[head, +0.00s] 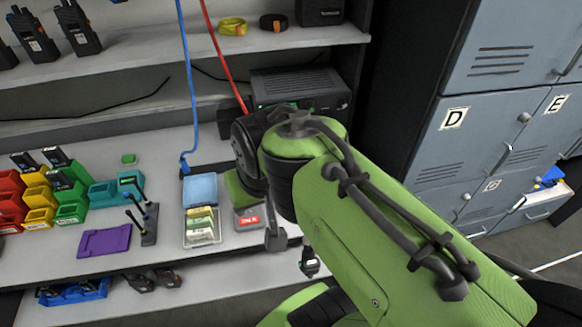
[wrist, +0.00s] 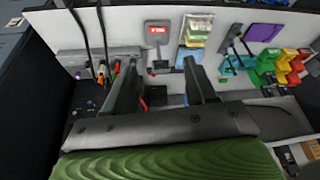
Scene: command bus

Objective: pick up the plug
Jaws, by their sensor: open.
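A blue cable (head: 187,80) hangs down in the head view and ends in a small blue plug (head: 184,166) at the worktop, behind the light blue lid. A red cable (head: 222,55) runs down behind my arm; its lower end is hidden there. In the wrist view a bit of red (wrist: 143,103) shows between my fingers; I cannot tell if it is a plug. My gripper (wrist: 160,68) is open, with nothing held between its fingers. In the head view my arm hides most of the gripper, which is right of the blue plug.
A light blue-lidded case (head: 201,228) and a red-labelled grey box (head: 248,218) stand nearby. Antennas (head: 148,222), a purple tray (head: 104,241) and coloured bins (head: 38,196) are to the left. A black radio unit (head: 300,87) and the upper shelf (head: 130,52) are behind. Lockers (head: 455,125) stand at right.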

